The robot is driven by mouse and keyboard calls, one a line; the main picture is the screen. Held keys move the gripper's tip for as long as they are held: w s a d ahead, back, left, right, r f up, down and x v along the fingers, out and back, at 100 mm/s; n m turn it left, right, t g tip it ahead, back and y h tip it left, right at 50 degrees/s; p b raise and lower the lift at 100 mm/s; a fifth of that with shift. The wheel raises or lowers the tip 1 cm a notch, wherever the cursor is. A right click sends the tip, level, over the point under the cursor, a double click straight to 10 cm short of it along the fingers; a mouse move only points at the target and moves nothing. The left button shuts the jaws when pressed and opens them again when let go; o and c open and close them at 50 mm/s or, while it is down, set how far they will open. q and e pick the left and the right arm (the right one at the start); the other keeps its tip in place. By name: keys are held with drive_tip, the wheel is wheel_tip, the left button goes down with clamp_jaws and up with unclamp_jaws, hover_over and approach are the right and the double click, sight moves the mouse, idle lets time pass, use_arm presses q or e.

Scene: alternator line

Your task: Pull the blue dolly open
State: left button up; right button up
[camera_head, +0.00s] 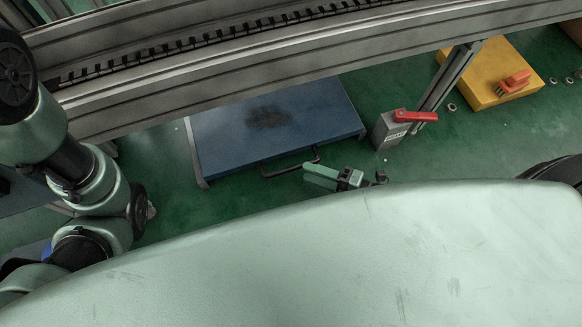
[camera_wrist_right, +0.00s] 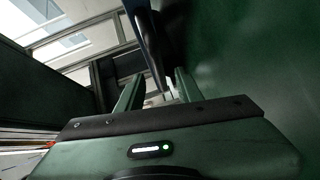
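The blue dolly (camera_head: 225,140) is a flat, low, dark-topped box in the head view, on the green floor below the grey rail. A black bar handle (camera_head: 290,163) sticks out from its near edge. My right gripper (camera_head: 306,173) is beside the right end of the handle, its fingers pointing left. In the right wrist view my right gripper (camera_wrist_right: 159,78) has its two fingers apart. I cannot tell whether the fingers touch the handle. My left arm shows at the left, but its gripper is not visible.
A grey box with a red lever (camera_head: 390,128) stands just right of the dolly. A yellow block (camera_head: 490,75) with an orange part lies farther right. The grey rail (camera_head: 250,75) crosses above the dolly's far side.

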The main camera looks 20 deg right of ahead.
sight(295, 166)
drive_tip(key=b+x, duration=0.1)
drive_tip(key=x, duration=0.3)
drive_tip(key=shift+a+f+b, duration=0.1)
drive_tip(key=shift+f+b, duration=0.05)
drive_tip(key=shift+b, duration=0.2)
drive_tip(key=shift+w+a, duration=0.5)
clamp_jaws()
idle(0.7)
